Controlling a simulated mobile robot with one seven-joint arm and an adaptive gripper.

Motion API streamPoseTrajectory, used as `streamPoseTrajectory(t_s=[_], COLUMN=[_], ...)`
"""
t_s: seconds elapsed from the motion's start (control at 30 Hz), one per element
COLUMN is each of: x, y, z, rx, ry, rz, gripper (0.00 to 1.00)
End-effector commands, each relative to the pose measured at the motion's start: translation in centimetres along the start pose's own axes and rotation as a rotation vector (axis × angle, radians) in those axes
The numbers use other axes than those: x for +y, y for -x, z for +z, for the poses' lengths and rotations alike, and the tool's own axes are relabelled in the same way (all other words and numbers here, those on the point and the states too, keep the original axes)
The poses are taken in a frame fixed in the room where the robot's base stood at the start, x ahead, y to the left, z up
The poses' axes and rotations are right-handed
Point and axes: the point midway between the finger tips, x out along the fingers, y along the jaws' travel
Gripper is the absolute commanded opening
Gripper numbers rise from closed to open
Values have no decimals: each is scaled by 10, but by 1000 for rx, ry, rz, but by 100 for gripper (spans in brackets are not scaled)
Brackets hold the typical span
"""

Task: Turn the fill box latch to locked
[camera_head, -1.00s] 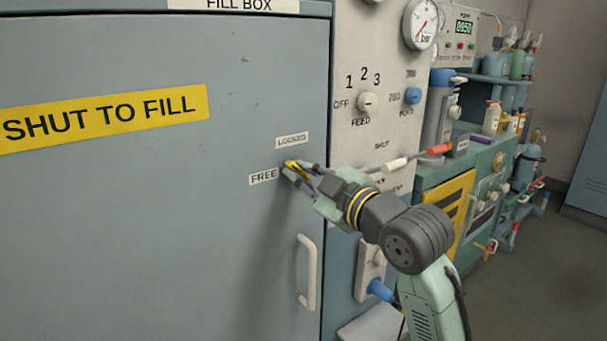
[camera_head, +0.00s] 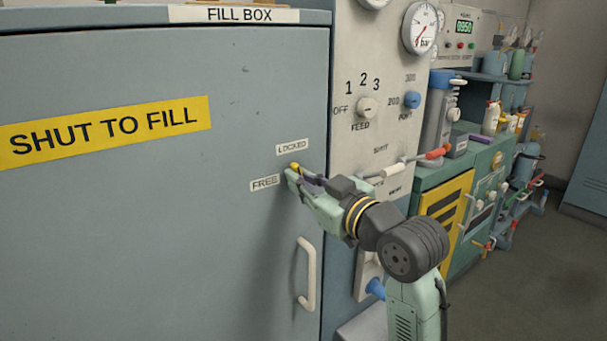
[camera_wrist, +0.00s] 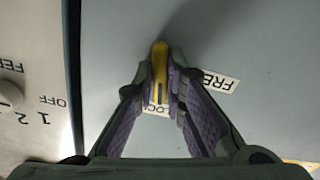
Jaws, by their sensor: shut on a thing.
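The fill box latch is a small yellow lever (camera_head: 295,167) on the grey-blue door (camera_head: 150,220), between the LOCKED label (camera_head: 292,147) above and the FREE label (camera_head: 265,183) to the lower left. My gripper (camera_head: 293,176) reaches it from the right and is shut on it. In the wrist view the yellow lever (camera_wrist: 159,68) stands between the purple-padded fingertips (camera_wrist: 160,75). Its dark-marked end overlaps the LOCKED label (camera_wrist: 157,104), and the FREE label (camera_wrist: 220,82) lies to the right. The fingers hide part of the lever, so its exact angle is hard to tell.
A white door handle (camera_head: 307,274) stands just below my gripper. Right of the door is a panel with a FEED knob (camera_head: 367,105), a blue knob (camera_head: 411,99) and a gauge (camera_head: 420,27). A red-tipped lever (camera_head: 437,153) juts out behind my wrist.

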Motion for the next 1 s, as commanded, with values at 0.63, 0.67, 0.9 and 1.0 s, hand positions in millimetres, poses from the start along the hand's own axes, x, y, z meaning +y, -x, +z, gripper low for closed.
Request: streamPoseTrajectory(t_s=[0.63, 0.67, 0.9, 1.0], x=[0, 0, 0, 0], y=[0, 0, 0, 0], z=[0, 0, 0, 0], rx=[0, 0, 0, 0], ry=[-235, -237, -237, -237], rz=[1, 1, 1, 1], gripper=[0, 0, 0, 13])
